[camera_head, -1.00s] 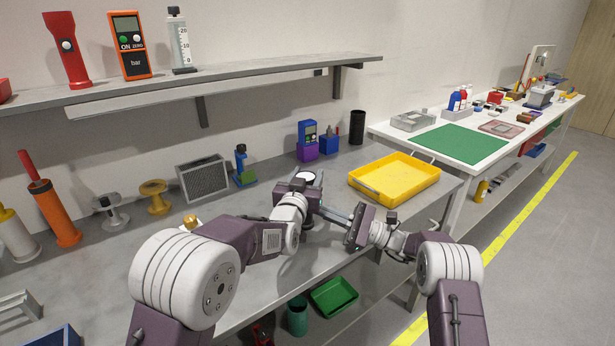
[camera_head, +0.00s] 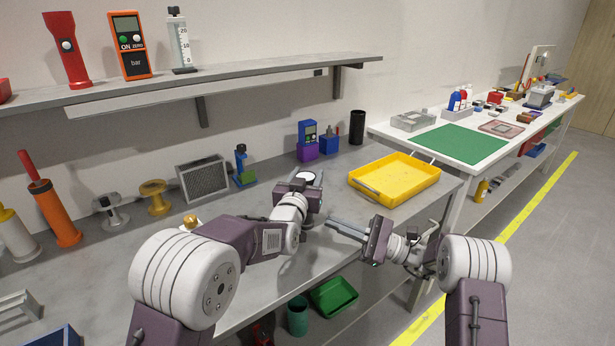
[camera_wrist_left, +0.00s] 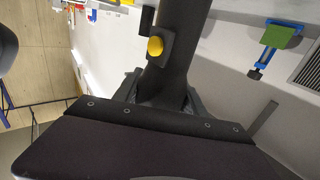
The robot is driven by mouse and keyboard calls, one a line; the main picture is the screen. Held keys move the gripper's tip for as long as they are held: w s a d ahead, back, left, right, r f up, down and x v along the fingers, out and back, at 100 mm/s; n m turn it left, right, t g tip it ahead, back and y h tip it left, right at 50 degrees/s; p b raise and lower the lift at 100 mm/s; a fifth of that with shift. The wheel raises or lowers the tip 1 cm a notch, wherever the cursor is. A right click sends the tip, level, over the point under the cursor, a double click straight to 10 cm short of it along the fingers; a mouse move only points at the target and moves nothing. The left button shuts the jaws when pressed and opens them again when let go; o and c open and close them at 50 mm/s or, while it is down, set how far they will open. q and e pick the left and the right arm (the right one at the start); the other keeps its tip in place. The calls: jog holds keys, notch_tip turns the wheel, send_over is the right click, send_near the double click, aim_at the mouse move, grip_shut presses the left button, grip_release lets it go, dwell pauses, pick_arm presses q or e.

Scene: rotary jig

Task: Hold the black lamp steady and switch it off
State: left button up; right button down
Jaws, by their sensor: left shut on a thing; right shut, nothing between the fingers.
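The black lamp (camera_wrist_left: 178,60) fills the upper middle of the left wrist view, a dark body with a yellow button (camera_wrist_left: 155,46) on a small block at its side. My left gripper (camera_wrist_left: 162,92) is shut around the lamp's lower part, one finger on each side. In the head view a pale round face with a dark rim (camera_head: 309,177), apparently the lamp's top, shows at my left gripper (camera_head: 308,190); the rest is mostly hidden. My right gripper (camera_head: 330,223) is shut and empty, to the lower right of the lamp and apart from it.
A yellow tray (camera_head: 395,178) lies on the grey bench to the right. Behind the lamp stand a grey vented box (camera_head: 203,177), a blue-and-green clamp (camera_head: 243,166) and a blue meter (camera_head: 308,134) on a purple block. The bench front edge runs below both grippers.

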pick_arm(q)
jog(key=o, duration=1.6)
jog(key=shift+c, duration=0.2)
